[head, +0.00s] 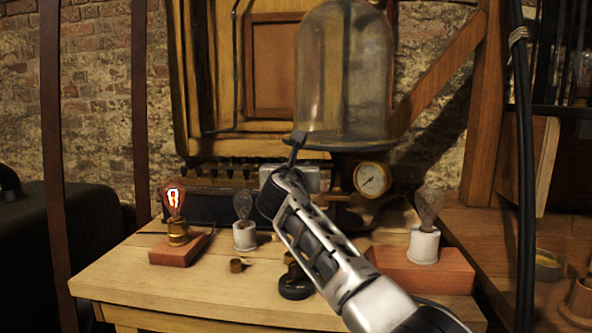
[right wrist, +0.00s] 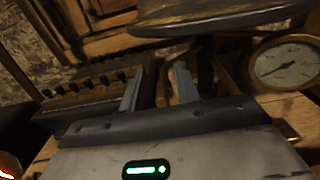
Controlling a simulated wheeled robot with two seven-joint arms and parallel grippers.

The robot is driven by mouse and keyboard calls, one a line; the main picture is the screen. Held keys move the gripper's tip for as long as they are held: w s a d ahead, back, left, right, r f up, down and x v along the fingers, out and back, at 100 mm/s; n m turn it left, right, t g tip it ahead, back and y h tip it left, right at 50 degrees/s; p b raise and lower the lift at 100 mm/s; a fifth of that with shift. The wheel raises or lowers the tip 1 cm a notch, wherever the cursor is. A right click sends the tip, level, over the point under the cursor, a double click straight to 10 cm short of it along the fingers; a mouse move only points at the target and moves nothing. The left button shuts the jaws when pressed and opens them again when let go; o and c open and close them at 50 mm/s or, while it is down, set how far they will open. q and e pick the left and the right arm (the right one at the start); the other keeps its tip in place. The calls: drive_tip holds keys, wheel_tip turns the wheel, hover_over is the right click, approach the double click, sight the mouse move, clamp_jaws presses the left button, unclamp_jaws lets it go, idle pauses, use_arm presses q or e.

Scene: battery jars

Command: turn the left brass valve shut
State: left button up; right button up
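No brass valve can be made out for certain. The area under the bell jar's plate is largely hidden behind my right arm in the head view. My left gripper is not in view.
A glass bell jar (head: 345,70) stands on the plate above the hand. A glowing bulb (head: 173,200) and two unlit bulbs (head: 243,207) (head: 429,205) stand on the wooden table (head: 130,272). The front left of the table is clear.

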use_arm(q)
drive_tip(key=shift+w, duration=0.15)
use_arm(e)
drive_tip(key=shift+w, duration=0.25)
clamp_jaws()
